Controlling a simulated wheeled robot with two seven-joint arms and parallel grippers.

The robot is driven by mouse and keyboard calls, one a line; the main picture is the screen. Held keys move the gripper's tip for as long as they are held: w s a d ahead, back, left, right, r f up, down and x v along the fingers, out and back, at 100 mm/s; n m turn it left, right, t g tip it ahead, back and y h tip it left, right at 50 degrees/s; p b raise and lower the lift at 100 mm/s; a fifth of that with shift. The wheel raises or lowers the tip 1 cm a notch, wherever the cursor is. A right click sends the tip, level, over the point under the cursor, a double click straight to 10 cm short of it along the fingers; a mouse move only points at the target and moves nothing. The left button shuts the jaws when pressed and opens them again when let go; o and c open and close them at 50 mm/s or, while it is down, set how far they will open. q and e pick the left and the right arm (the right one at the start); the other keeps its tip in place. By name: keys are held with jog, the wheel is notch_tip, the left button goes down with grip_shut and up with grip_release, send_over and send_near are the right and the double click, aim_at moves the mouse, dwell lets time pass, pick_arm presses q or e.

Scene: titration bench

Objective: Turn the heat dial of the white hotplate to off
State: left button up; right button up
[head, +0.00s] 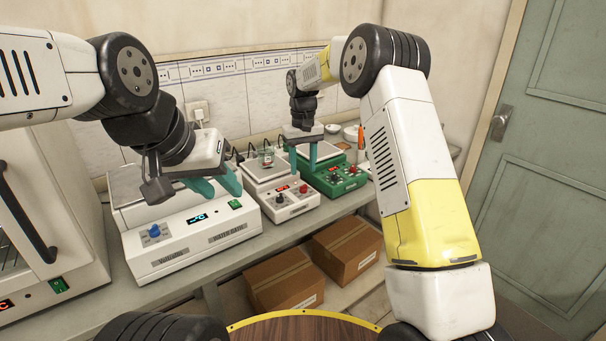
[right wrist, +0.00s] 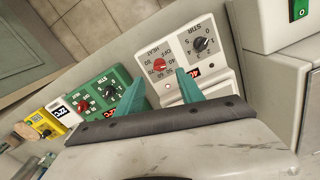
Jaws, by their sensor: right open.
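The white hotplate (head: 268,176) stands on the bench, between the larger white water bath and the green hotplate. Its front has a red heat dial (head: 303,189), a black stir dial (head: 280,199) and a lit red display. My right gripper (head: 302,169) is open and empty, fingers pointing down above and behind the red dial. In the right wrist view the red heat dial (right wrist: 160,65) shows just beyond the gap between the teal fingertips, untouched. Its exact setting is too small to read. My left gripper (head: 215,184) is open and empty over the water bath.
A small glass vessel (head: 267,158) stands on the white hotplate. The green hotplate (head: 335,177) has similar red and black dials close by. The water bath (head: 190,236) has a blue knob. Cardboard boxes (head: 348,250) lie on the shelf below.

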aim_at(303, 188)
notch_tip(303, 188, down, 7)
jog(key=shift+r, duration=0.1)
dwell(0.3)
grip_shut()
